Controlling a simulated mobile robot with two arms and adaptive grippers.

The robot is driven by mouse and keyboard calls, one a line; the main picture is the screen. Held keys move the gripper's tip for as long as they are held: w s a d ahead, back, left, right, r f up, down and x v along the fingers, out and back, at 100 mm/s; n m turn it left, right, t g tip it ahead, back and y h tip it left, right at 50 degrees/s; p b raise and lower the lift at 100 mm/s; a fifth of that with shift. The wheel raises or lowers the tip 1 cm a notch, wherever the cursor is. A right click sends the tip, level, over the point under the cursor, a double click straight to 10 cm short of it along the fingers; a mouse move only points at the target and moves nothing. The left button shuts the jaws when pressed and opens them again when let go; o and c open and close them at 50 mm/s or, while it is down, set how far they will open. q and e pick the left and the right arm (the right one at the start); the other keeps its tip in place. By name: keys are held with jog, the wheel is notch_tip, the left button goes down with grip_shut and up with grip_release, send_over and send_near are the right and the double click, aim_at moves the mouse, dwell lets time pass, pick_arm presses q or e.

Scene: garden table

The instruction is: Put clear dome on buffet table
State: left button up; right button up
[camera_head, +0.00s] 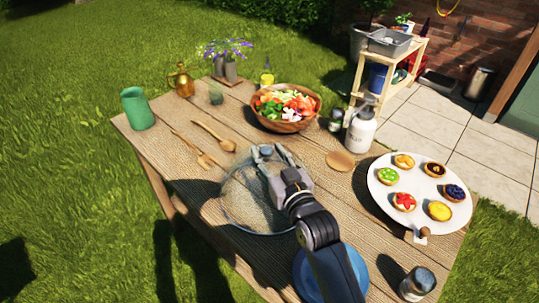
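The clear dome (240,200) is see-through, with a thin rim, and shows the wood behind it. It is at the middle front of the wooden garden table (175,150). My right gripper (272,153) is over the dome's upper right part, its two fingers apart. The gripper and wrist cover part of the dome. I cannot tell whether a knob lies between the fingers or whether they touch the dome. My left gripper is not in view.
A white platter (388,200) of small tarts is on the right, a blue plate (303,270) under my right arm. A wooden salad bowl (284,125), white bottle (360,130), green cup (137,108) and wooden spoons (213,134) stand around. A dark jar (417,284) is front right.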

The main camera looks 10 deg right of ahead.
jog(key=shift+o, duration=0.3)
jog(key=s, duration=0.3)
jog(key=s+d, duration=0.1)
jog(key=s, duration=0.3)
jog(key=s+d+b, duration=0.1)
jog(key=s, duration=0.2)
jog(key=shift+s, duration=0.2)
jog(key=shift+s+d+r, duration=0.1)
jog(key=shift+s+d, duration=0.05)
jog(key=shift+s, duration=0.55)
